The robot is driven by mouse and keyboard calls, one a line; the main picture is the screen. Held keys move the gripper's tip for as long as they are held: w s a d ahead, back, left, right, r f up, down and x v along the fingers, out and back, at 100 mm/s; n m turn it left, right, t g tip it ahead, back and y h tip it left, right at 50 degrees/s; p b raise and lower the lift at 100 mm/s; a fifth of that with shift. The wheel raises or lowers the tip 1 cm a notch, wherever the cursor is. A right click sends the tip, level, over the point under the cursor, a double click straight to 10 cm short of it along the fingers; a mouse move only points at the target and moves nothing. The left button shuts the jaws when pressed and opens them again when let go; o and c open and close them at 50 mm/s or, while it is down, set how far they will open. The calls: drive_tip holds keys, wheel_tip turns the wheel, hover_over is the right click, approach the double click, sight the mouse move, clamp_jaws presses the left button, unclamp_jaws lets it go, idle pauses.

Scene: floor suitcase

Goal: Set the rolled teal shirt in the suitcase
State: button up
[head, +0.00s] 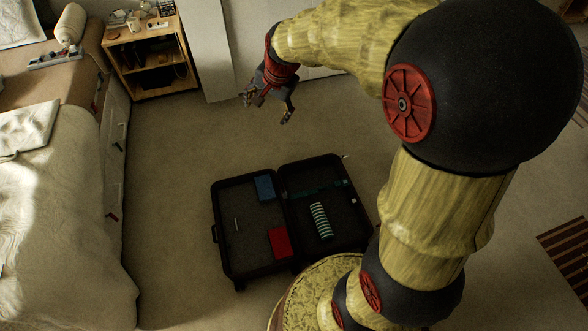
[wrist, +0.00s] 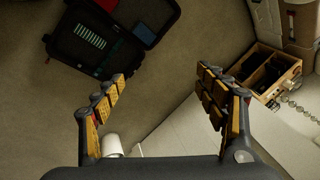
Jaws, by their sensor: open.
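The open dark suitcase (head: 236,262) lies on the floor; part of it shows at the top left of the wrist view (wrist: 62,42). A pale roll with dark green or teal stripes (head: 320,220) lies in its right half; it also shows in the wrist view (wrist: 90,37). I cannot tell whether this is the teal shirt; no plain teal roll is visible. My gripper (head: 269,103) is open and empty above the floor, beyond the suitcase's far edge.
The suitcase also holds a blue item (head: 264,188), a red item (head: 280,242) and a thin teal strip (head: 316,190). A bed (head: 55,220) stands left, a wooden nightstand (head: 150,45) at the back. A white cylinder (wrist: 112,145) shows near my left finger. Floor around the suitcase is mostly clear.

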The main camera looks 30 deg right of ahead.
drive_tip(key=s+a+r+n, duration=0.2)
drive_tip(key=s+n, duration=0.1)
drive_tip(key=s, duration=0.5)
drive_tip(key=s+a+r+n, duration=0.2)
drive_tip(key=s+r+n, duration=0.1)
drive_tip(key=s, duration=0.6)
drive_tip(key=s+a+r+n+t, duration=0.1)
drive_tip(key=s+a+r+n, duration=0.1)
drive_tip(key=s+n, duration=0.3)
drive_tip(key=s+a, duration=0.1)
drive_tip(key=s, duration=0.3)
drive_tip(key=shift+s+r+h, duration=0.25)
drive_tip(key=shift+r+h, duration=0.05)
drive_tip(key=shift+r, duration=0.1)
drive_tip(key=shift+r, duration=0.25)
drive_tip(key=shift+c, duration=1.1)
